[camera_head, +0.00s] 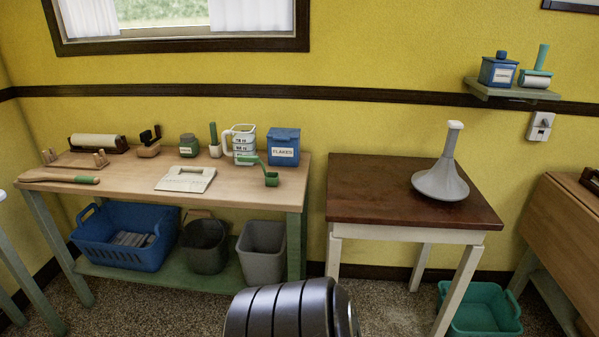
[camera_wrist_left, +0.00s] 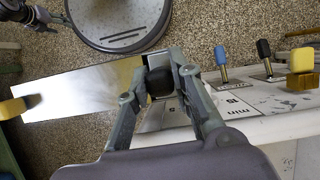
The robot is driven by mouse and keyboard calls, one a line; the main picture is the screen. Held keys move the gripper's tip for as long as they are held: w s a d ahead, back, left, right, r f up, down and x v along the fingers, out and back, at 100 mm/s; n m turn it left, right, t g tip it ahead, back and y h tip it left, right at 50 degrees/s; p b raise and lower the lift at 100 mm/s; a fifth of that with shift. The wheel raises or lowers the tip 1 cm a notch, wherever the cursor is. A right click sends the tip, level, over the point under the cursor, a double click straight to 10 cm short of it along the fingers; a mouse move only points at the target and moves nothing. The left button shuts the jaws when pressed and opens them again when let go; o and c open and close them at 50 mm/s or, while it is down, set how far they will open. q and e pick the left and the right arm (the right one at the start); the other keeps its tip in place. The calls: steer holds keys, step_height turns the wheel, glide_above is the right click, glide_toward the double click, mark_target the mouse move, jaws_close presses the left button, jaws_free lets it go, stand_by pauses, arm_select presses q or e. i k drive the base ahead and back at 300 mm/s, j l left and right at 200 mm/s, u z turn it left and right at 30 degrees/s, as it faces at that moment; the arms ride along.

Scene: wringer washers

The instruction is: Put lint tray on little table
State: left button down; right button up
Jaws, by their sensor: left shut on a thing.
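My left gripper (camera_wrist_left: 165,72) is shut on a dark rounded piece (camera_wrist_left: 160,84), perhaps a handle, in the left wrist view. The fingers hide much of it, and I cannot tell whether it belongs to the lint tray. A shiny pale flat panel (camera_wrist_left: 75,92) reaches left from the fingers. In the head view a small table (camera_head: 375,185) with a brown top and white legs stands right of centre, perhaps the little table. A grey funnel-shaped thing with a tall neck (camera_head: 441,180) stands on its right half. Neither gripper shows in the head view.
A white panel with dials and coloured knobs (camera_wrist_left: 245,100) lies right of the gripper. The workbench (camera_head: 130,185) holds a flat white piece (camera_head: 186,179), a blue box (camera_head: 283,147) and jars. A teal basin (camera_head: 480,308) stands beside the brown table, whose left half is clear.

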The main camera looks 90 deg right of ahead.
mark_target(364, 193)
steer(key=k+l, duration=0.35)
steer(key=k, duration=0.2)
steer(key=k+l+z, duration=0.1)
steer(key=k+l, duration=0.25)
steer(key=k, duration=0.15)
steer(key=k+z, duration=0.1)
steer(key=z, duration=1.35)
